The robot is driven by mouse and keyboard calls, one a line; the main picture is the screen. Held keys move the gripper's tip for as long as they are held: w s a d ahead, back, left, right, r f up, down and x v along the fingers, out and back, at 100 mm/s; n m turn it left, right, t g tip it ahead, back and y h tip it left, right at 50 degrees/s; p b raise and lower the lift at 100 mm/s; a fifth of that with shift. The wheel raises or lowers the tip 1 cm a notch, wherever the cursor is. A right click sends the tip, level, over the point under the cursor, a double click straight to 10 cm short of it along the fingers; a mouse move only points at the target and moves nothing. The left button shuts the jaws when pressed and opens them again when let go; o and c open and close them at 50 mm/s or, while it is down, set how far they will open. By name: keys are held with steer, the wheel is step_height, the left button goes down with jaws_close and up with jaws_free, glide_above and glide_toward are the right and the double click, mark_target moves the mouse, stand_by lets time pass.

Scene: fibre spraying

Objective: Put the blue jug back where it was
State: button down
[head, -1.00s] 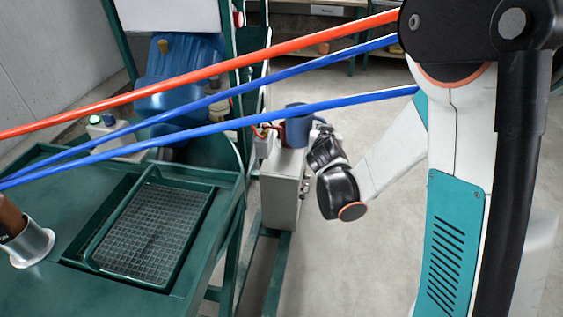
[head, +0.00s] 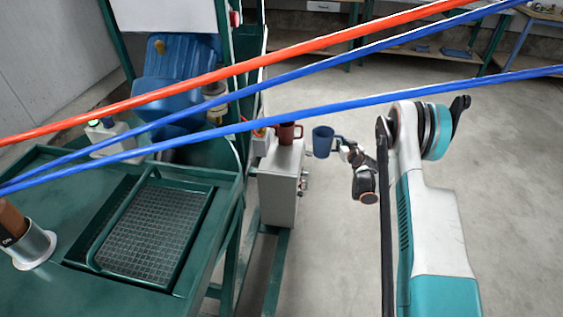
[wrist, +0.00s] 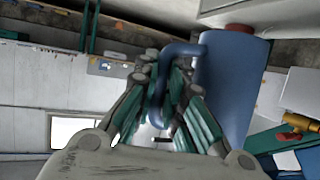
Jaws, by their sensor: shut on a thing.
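The blue jug (head: 323,141) is held in the air by its handle, just right of the grey metal box (head: 279,183) in the head view. My gripper (head: 343,152) is shut on the jug's handle from the right. In the wrist view the blue jug (wrist: 229,85) fills the right of centre, and its handle lies between the fingers of my gripper (wrist: 170,90). A red jug (head: 288,133) stands on top of the grey box, left of the blue jug. In the wrist view a bit of red shows behind the blue jug's end.
A green workbench (head: 50,240) with a sunken grid tray (head: 153,233) is at the left. Red and blue hoses (head: 300,48) cross the head view. A green post stands left of the box. Open floor lies to the right.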

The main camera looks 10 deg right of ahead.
steer(key=w+a+f+b, duration=0.2)
steer(key=w+a+b, duration=0.1)
steer(key=a, duration=0.5)
steer(key=w+a+f+b, duration=0.1)
steer(key=w+a+b, duration=0.15)
steer(key=a, duration=0.65)
steer(key=f+b, duration=0.1)
steer(key=f, duration=0.3)
steer(key=f+b, duration=0.1)
steer(key=shift+w+f+b, duration=0.3)
steer(key=shift+w+f, duration=0.1)
steer(key=shift+w+a+f, duration=0.1)
steer(key=shift+f, duration=0.05)
steer(key=c, duration=1.7)
jaws_free()
